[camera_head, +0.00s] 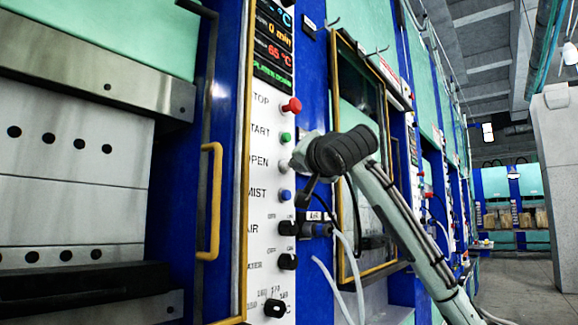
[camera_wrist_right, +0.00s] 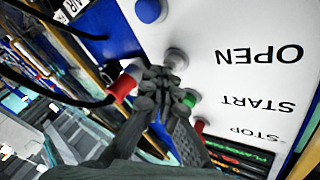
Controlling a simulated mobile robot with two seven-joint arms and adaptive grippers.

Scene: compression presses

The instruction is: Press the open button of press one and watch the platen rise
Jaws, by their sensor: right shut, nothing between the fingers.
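The control panel of the near press (camera_head: 262,215) carries a red STOP button (camera_head: 291,105), a green START button (camera_head: 286,137), a grey OPEN button (camera_head: 284,163) and a blue MIST button (camera_head: 285,195). My right gripper (camera_head: 301,160) is shut and empty, its tip at the OPEN button. In the wrist view my shut fingers (camera_wrist_right: 162,76) end just beside the grey OPEN button (camera_wrist_right: 175,57); I cannot tell whether they touch it. The display (camera_head: 272,45) has a green line reading PLATEN DOWN. Pale platens with holes (camera_head: 75,175) show at the left. My left gripper is out of view.
A yellow handle (camera_head: 212,200) stands left of the panel. Black knobs (camera_head: 288,228) sit low on it, with pale hoses beside them. A yellow-framed guard (camera_head: 342,85) is behind my right arm. More presses line up to the right; the floor (camera_head: 530,285) at far right is clear.

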